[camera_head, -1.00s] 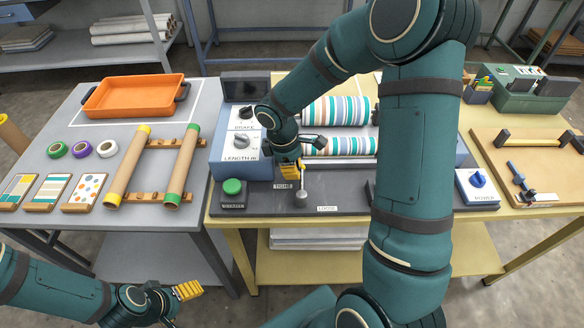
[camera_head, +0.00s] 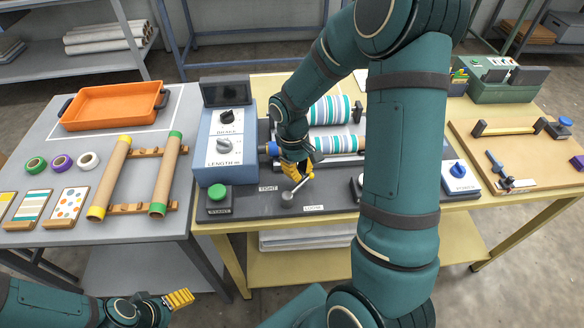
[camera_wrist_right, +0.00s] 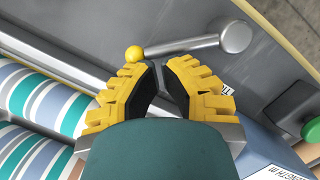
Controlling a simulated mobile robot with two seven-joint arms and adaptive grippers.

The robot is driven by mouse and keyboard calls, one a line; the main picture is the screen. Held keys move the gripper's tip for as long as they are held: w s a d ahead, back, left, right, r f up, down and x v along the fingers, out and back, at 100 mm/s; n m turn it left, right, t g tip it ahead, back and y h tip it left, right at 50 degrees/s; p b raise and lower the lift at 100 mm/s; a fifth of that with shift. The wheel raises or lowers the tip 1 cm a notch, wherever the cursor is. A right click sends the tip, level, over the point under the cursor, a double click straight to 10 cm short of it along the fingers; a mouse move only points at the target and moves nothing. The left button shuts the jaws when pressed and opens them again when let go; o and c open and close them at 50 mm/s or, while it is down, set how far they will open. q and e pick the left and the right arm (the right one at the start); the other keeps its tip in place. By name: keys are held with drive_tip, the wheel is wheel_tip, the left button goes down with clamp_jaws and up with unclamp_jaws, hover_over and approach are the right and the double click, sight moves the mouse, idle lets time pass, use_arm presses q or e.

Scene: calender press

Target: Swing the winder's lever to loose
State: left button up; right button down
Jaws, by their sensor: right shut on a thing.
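The winder's lever is a grey arm (camera_head: 297,188) on a round pivot on the dark bed of the press, between the TIGHT label (camera_head: 268,188) and the LOOSE label (camera_head: 313,208). It leans up and to the right from its pivot. In the right wrist view the lever (camera_wrist_right: 185,46) ends in a yellow knob (camera_wrist_right: 134,54).
The blue control box (camera_head: 222,143) and green button (camera_head: 217,192) stand left of the lever. Striped rollers (camera_head: 335,145) lie behind it. A blue knob box (camera_head: 459,176) is at the right. My right arm hides part of the press.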

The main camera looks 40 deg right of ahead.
drive_tip(key=s+m, duration=0.2)
drive_tip(key=m, duration=0.1)
drive_tip(key=shift+s+d+m+y, duration=0.1)
drive_tip(key=shift+d+m+y, duration=0.2)
drive_tip(key=shift+d, duration=0.05)
use_arm(q)
drive_tip(key=shift+r, duration=0.2)
use_arm(e)
drive_tip(key=shift+a, duration=0.1)
drive_tip(key=shift+w+a, duration=0.2)
drive_tip(key=shift+a, duration=0.5)
use_arm(q)
wheel_tip(320, 180, up, 8)
drive_tip(key=w+p, duration=0.2)
drive_tip(key=p, duration=0.6)
drive_tip(key=shift+t, duration=0.3)
use_arm(e)
wheel_tip(320, 180, up, 10)
drive_tip(key=w, duration=0.2)
drive_tip(key=shift+d, duration=0.15)
use_arm(q)
drive_tip(key=shift+s+a, duration=0.1)
use_arm(e)
drive_tip(key=shift+s+f, duration=0.1)
drive_tip(key=shift+f, duration=0.05)
